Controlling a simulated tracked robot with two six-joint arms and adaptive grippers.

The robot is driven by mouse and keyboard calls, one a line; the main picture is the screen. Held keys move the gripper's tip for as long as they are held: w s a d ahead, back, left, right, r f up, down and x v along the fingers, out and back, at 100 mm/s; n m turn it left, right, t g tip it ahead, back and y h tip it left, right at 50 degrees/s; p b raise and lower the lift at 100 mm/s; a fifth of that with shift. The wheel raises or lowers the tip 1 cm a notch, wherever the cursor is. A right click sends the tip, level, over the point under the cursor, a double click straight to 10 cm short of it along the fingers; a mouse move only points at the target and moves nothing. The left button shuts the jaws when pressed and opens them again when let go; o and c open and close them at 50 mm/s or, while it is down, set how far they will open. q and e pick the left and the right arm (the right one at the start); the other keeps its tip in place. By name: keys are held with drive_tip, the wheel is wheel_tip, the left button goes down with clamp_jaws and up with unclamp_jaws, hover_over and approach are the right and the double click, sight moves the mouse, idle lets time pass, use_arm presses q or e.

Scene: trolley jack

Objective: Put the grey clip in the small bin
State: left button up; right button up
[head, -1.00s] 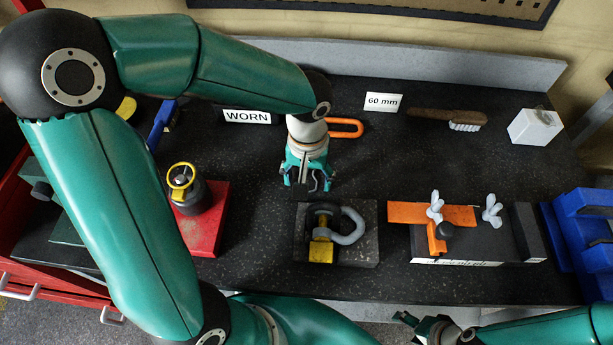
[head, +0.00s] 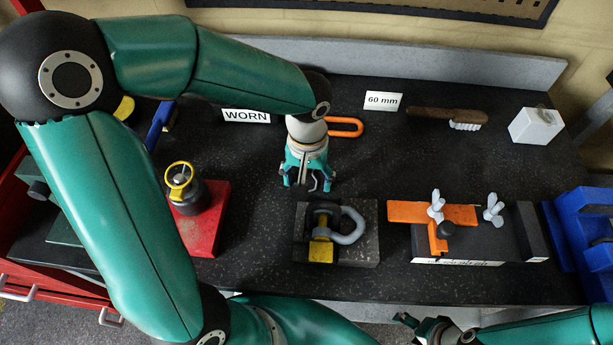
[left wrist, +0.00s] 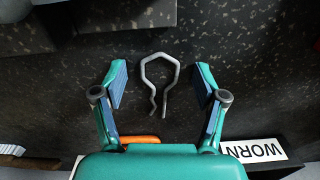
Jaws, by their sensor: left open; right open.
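The grey clip (left wrist: 158,82) is a bent wire with a rounded loop and two legs. It lies on the dark speckled bench top. My left gripper (left wrist: 161,88) is open, with one finger on either side of the clip and a gap to each. In the head view my left gripper (head: 307,184) points down at the bench behind the shackle block, and the clip there is hard to make out between its fingers. Blue bins (head: 585,225) stand at the right edge; I cannot tell which is the small bin. My right gripper (head: 432,326) is open and empty at the front edge.
A dark block with a grey shackle (head: 350,226) lies in front of my left gripper. A fixture with an orange bar (head: 410,212) and wing nuts stands to its right. A red block (head: 215,225), an orange link (head: 346,127), a brush (head: 448,117) and a white box (head: 536,125) surround clear bench.

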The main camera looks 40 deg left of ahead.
use_arm(q)
drive_tip(key=shift+c, duration=0.3)
drive_tip(key=shift+s, duration=0.1)
drive_tip(key=c, duration=0.8)
drive_tip(key=shift+f, duration=0.1)
drive_tip(key=shift+c, duration=0.8)
drive_tip(key=shift+s, duration=0.1)
